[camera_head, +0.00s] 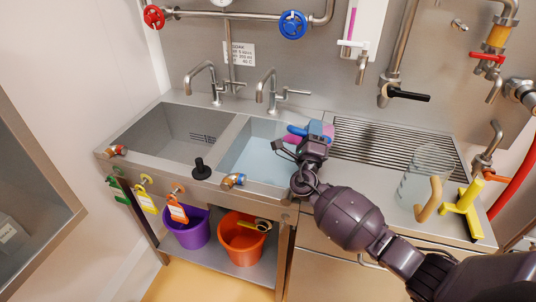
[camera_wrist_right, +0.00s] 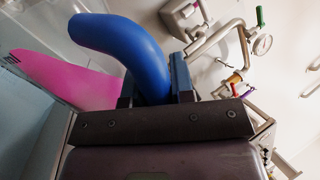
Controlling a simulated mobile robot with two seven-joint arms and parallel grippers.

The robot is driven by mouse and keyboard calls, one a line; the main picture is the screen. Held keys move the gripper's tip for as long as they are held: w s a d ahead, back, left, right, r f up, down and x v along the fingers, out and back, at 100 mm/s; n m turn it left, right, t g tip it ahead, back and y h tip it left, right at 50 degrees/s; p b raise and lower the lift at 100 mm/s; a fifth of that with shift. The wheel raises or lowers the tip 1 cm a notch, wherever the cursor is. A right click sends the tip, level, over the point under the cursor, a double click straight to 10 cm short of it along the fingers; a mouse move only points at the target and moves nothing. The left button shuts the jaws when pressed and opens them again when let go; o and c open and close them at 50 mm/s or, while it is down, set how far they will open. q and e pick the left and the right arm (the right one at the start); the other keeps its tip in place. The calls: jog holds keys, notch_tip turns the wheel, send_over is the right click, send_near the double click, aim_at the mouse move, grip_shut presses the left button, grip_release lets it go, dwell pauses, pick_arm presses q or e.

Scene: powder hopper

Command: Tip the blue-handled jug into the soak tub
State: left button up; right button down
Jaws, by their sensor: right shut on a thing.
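The blue-handled jug (camera_head: 328,131) shows pink beside my right gripper (camera_head: 313,140), over the right-hand basin near its back right corner. In the right wrist view the curved blue handle (camera_wrist_right: 120,42) passes between the jaws, which are shut on it. The jug's pink part (camera_wrist_right: 60,78) lies beyond the handle, slanting to the left; its mouth is not clearly visible. The right-hand basin (camera_head: 228,160), which looks like the soak tub, holds pale blue liquid. I cannot tell whether anything is pouring. My left gripper is not in view.
Two taps rise behind the basins; a black plunger-like knob (camera_head: 201,170) is at the front. Purple (camera_head: 188,230) and orange (camera_head: 241,240) buckets sit below.

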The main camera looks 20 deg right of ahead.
jog(key=shift+w+a+r+n, duration=0.1)
jog(key=shift+a+n, duration=0.05)
jog(key=shift+n, duration=0.15)
jog(key=shift+w+a+n+t+y+p, duration=0.1)
jog(key=shift+a+n+t+y+p, duration=0.2)
jog(key=shift+a+n, duration=0.1)
jog(key=shift+a, duration=0.15)
jog(key=shift+w+a+n, duration=0.1)
jog(key=shift+a+n, duration=0.1)
jog(key=shift+n, duration=0.2)
jog(key=shift+y+p, duration=0.3)
